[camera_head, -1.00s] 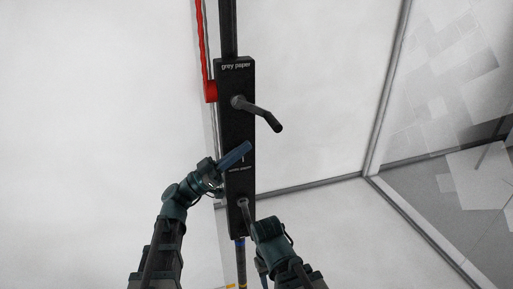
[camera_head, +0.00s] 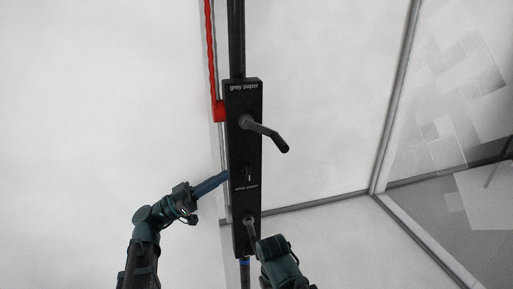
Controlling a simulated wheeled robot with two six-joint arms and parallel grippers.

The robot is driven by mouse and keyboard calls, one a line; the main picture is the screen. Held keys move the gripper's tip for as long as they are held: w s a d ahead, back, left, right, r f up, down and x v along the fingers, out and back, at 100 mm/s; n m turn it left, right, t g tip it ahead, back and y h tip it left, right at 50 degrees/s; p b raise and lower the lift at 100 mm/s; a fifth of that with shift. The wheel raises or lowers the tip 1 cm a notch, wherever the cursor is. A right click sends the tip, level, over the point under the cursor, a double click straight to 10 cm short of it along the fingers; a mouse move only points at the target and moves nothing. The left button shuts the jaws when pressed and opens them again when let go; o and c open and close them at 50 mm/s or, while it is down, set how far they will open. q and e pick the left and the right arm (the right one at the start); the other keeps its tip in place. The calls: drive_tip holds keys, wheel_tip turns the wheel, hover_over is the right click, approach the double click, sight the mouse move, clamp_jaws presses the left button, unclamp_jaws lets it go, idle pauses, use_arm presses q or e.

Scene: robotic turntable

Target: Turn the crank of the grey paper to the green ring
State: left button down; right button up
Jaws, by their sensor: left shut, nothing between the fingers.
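A tall black panel (camera_head: 243,99) labelled "grey paper" hangs upright on a black pole. The grey paper crank (camera_head: 264,131) sticks out of its upper part, with its handle pointing to the lower right. My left gripper (camera_head: 226,175) is shut and empty, its blue fingers at the panel's left edge, below and left of that crank. I cannot tell whether the fingers touch the panel. My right gripper (camera_head: 258,243) is by a lower crank (camera_head: 250,223); its fingers are hard to make out. No green ring shows in this view.
A second small label sits mid-panel. A red rod with a red block (camera_head: 219,111) runs along the panel's upper left side. A blue band (camera_head: 244,262) is on the pole below. White walls stand behind, a glass pane to the right. The space right of the upper crank is clear.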

sight(264, 134)
use_arm(q)
drive_tip(key=shift+a, duration=0.1)
drive_tip(key=p+x, duration=0.6)
drive_tip(key=x, duration=0.8)
